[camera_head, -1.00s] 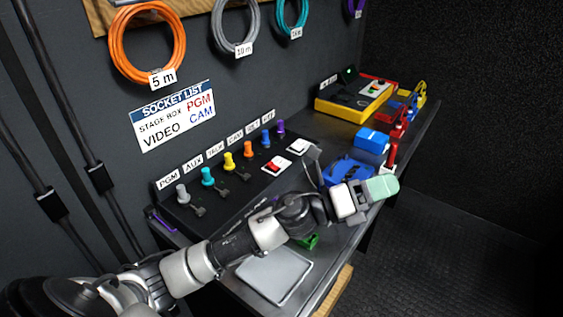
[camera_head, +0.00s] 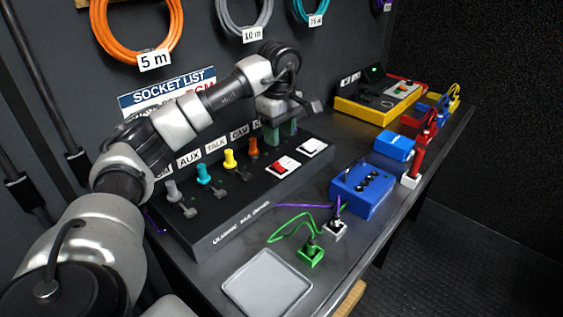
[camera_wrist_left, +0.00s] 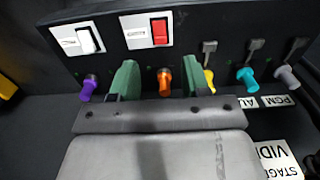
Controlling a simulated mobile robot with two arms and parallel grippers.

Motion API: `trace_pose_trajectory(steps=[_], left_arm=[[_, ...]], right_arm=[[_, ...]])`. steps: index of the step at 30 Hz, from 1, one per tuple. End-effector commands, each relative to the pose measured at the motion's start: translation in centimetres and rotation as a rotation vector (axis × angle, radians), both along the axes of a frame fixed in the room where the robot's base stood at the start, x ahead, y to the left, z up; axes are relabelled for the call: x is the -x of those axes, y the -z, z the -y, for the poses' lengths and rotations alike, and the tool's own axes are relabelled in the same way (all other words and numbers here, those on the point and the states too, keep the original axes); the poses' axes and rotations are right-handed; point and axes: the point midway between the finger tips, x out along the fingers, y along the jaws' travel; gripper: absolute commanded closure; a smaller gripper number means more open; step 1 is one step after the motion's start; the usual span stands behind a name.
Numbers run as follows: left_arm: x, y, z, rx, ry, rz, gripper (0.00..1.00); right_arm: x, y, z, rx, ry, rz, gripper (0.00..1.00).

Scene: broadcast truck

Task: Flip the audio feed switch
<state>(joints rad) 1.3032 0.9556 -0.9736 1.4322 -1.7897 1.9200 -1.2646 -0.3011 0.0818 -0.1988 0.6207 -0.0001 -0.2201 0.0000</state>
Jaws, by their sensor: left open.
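A black panel (camera_head: 232,219) on the bench carries two rocker switches on white plates, one red (camera_head: 281,167) and one white (camera_head: 312,147). The left wrist view also shows the red switch (camera_wrist_left: 159,31) and the white switch (camera_wrist_left: 86,40). I cannot read which one is the audio feed. My left gripper (camera_head: 281,132) is open, its green fingertips pointing down at the row of plugs behind the switches. In the wrist view the orange plug (camera_wrist_left: 165,82) appears between the fingertips (camera_wrist_left: 160,78). The fingers touch neither switch. My right gripper is not in view.
Yellow (camera_head: 229,158), teal (camera_head: 203,173) and grey plugs stand along the panel's back row. A blue box (camera_head: 362,191), green connector (camera_head: 311,254) and grey tray (camera_head: 267,283) lie in front. A yellow box (camera_head: 378,104) stands at the far end. Coiled cables hang on the wall.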

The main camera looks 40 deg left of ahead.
Motion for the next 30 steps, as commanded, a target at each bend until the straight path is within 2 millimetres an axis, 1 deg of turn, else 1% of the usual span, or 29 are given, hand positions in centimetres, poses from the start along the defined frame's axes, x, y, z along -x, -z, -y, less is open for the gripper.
trace_pose_trajectory(steps=[1,6,9,13,18,26,30], left_arm=[[0.1,1.1,0.0,0.0,0.0,-0.004,0.53],[0.1,4.5,0.0,0.002,0.0,-0.004,0.53],[0.1,6.2,0.0,0.002,0.0,-0.003,0.53],[0.1,7.8,0.1,0.003,0.0,-0.001,0.53],[0.0,8.7,0.1,0.003,0.0,0.001,0.53],[0.0,8.7,0.1,0.004,0.0,0.002,0.53],[0.0,8.7,0.1,0.004,0.0,0.002,0.75]], right_arm=[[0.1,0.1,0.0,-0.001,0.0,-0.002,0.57],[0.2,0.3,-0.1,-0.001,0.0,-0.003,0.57],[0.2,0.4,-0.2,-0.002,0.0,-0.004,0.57],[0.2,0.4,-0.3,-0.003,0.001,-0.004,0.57],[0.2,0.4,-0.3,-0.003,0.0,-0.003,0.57],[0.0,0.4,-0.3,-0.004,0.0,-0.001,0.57],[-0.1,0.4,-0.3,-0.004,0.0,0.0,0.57]])
